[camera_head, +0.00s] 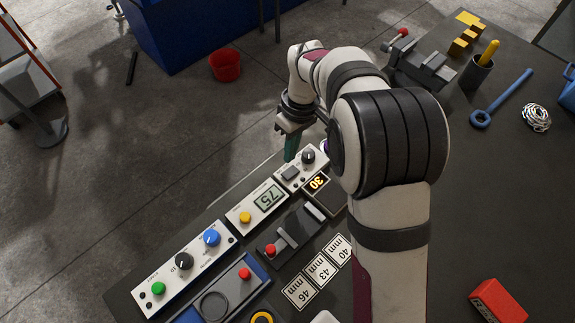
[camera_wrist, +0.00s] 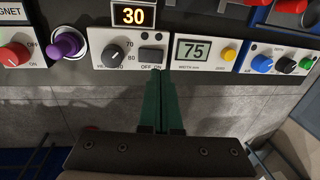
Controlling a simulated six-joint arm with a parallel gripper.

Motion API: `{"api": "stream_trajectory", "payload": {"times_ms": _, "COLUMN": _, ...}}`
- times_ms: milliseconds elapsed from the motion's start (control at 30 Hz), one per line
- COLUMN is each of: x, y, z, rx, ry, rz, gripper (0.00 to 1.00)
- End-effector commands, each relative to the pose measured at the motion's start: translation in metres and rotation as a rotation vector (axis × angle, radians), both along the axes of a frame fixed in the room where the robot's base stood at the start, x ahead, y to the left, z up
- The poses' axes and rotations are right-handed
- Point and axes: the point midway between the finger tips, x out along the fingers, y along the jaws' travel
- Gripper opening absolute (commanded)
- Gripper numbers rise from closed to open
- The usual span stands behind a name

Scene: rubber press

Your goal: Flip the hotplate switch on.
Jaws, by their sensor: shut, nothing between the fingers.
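The hotplate's white control panel (camera_wrist: 110,48) carries a round dark heat knob (camera_wrist: 112,54) and a dark rocker switch (camera_wrist: 151,54) marked OFF and ON. The switch (camera_head: 290,173) also shows in the head view, left of the knob (camera_head: 308,157). Which way the rocker is tipped I cannot tell. An amber display (camera_wrist: 133,15) reads 30 behind the panel. My gripper (camera_wrist: 160,75) is shut and empty, its green fingertips close to the switch's near edge. In the head view my gripper (camera_head: 290,158) points down just beyond the switch. Whether they touch is unclear.
A "75" readout panel (camera_wrist: 207,50) with a yellow button stands beside the hotplate panel. A purple knob (camera_wrist: 67,44) and a red OFF/ON knob (camera_wrist: 14,54) lie on its other side. A small press (camera_head: 288,237) stands nearby. Open floor lies past the bench edge.

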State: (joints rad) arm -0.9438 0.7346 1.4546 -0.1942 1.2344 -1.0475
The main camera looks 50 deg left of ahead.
Motion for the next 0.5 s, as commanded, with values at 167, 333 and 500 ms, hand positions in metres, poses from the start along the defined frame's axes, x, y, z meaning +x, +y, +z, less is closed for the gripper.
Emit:
{"api": "stream_trajectory", "payload": {"times_ms": 167, "x": -0.006, "y": 0.0, "z": -0.036, "rx": -0.003, "ry": 0.002, "rz": 0.001, "gripper": 0.0}}
{"api": "stream_trajectory", "payload": {"times_ms": 333, "x": -0.009, "y": 0.0, "z": -0.058, "rx": -0.001, "ry": 0.0, "rz": 0.0, "gripper": 0.0}}
{"api": "stream_trajectory", "payload": {"times_ms": 500, "x": -0.01, "y": 0.0, "z": -0.065, "rx": 0.0, "ry": 0.0, "rz": -0.001, "gripper": 0.0}}
